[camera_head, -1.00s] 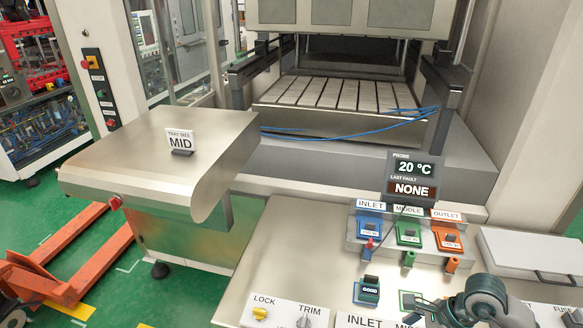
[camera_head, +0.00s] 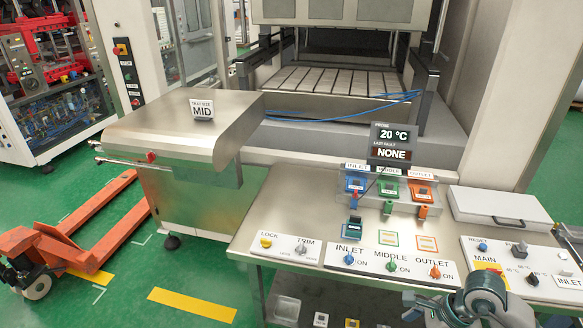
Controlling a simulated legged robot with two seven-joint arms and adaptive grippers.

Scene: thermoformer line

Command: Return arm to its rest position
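My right arm shows at the bottom right of the head view, with its grey rounded wrist over the front edge of the steel table (camera_head: 300,215). Its gripper (camera_head: 422,305) points left, in front of and below the switch panel. Its fingers are small and partly cut off by the lower frame edge, so I cannot tell whether they are open. I see nothing clearly held in it. My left arm and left gripper are out of view.
A stand holds blue (camera_head: 356,184), green (camera_head: 389,189) and orange (camera_head: 421,193) modules. A switch panel (camera_head: 392,262) lines the table front. A white case (camera_head: 505,207) lies right. An orange pallet jack (camera_head: 75,235) stands left.

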